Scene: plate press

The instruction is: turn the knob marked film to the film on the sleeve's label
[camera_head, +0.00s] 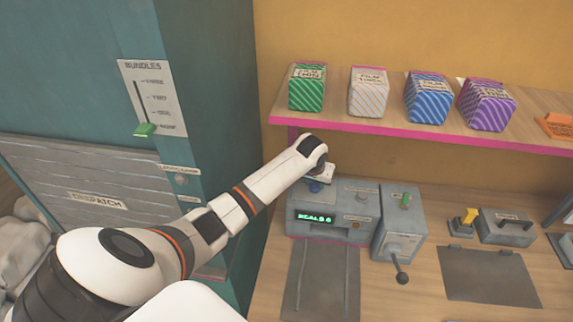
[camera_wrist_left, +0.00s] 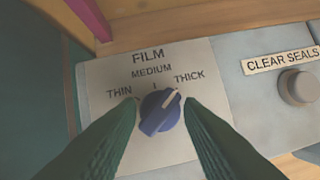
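The knob marked FILM (camera_wrist_left: 160,112) is blue with a pale pointer line. It sits on a plate lettered THIN, MEDIUM and THICK, and the line points up and right, toward THICK. In the head view the knob (camera_head: 315,187) shows just below my left gripper (camera_head: 318,180). In the left wrist view the two green fingers of my left gripper (camera_wrist_left: 162,101) stand on either side of the knob, apart, with narrow gaps. Patterned packs (camera_head: 307,93) on the shelf have labels starting FILM; the words below are too small to read surely. My right gripper is out of view.
The machine's display (camera_head: 315,218) seems to read SEALS 0. A CLEAR SEALS button (camera_wrist_left: 298,87) is right of the knob. A lever (camera_head: 400,274) stands on the grey box beside it. The pink-edged shelf (camera_head: 400,130) runs above my left gripper.

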